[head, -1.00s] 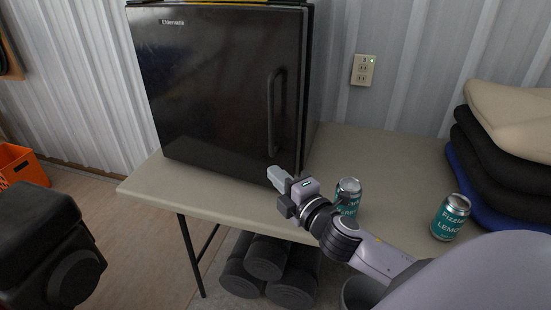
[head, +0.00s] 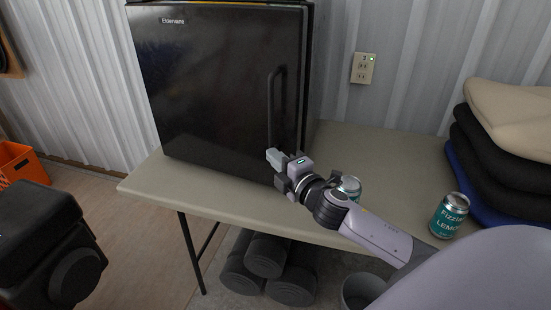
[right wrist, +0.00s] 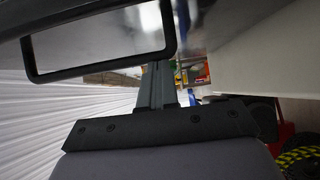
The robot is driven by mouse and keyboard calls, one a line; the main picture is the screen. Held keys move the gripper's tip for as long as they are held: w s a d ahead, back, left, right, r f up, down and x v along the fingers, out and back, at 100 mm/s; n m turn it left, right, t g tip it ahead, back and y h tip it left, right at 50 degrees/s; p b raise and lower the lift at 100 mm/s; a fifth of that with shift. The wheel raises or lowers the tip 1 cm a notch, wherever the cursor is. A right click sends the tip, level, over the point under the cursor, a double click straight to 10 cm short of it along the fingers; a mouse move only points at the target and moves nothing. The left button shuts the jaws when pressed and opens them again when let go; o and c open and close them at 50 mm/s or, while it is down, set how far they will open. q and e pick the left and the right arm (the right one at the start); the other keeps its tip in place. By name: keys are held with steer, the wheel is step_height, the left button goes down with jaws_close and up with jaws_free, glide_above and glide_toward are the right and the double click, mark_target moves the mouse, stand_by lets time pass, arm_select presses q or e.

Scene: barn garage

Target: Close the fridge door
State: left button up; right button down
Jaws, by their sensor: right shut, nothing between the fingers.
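The black fridge (head: 215,90) stands on the table, with its door facing me. The door looks shut or almost shut; I cannot tell whether a thin gap remains along its right edge. Its long handle (head: 271,105) is upright near the right edge. My right gripper (head: 273,157) is shut and empty, just in front of the door's lower right part, below the handle. Whether the fingertips touch the door is unclear. In the right wrist view the shut fingers (right wrist: 157,85) lie beside the dark handle loop (right wrist: 100,68). My left gripper is not in view.
The beige table (head: 390,165) carries a can (head: 350,187) partly hidden behind my right arm, another can (head: 449,216), and folded cloths (head: 505,150) at right. Dark rolls (head: 265,258) lie underneath. An orange crate (head: 20,163) stands on the floor at left.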

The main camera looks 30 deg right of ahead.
mark_target(289, 142)
steer(key=d, duration=0.1)
steer(key=w+d, duration=0.1)
steer(key=d, duration=0.1)
steer(key=w+d, duration=0.1)
steer(key=d, duration=0.1)
steer(key=shift+w+d, duration=0.15)
steer(key=shift+w, duration=0.1)
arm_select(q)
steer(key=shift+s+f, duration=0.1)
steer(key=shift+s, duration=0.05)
arm_select(e)
steer(key=shift+d+r, duration=0.25)
steer(key=shift+d, duration=0.1)
steer(key=shift+d+r, duration=0.1)
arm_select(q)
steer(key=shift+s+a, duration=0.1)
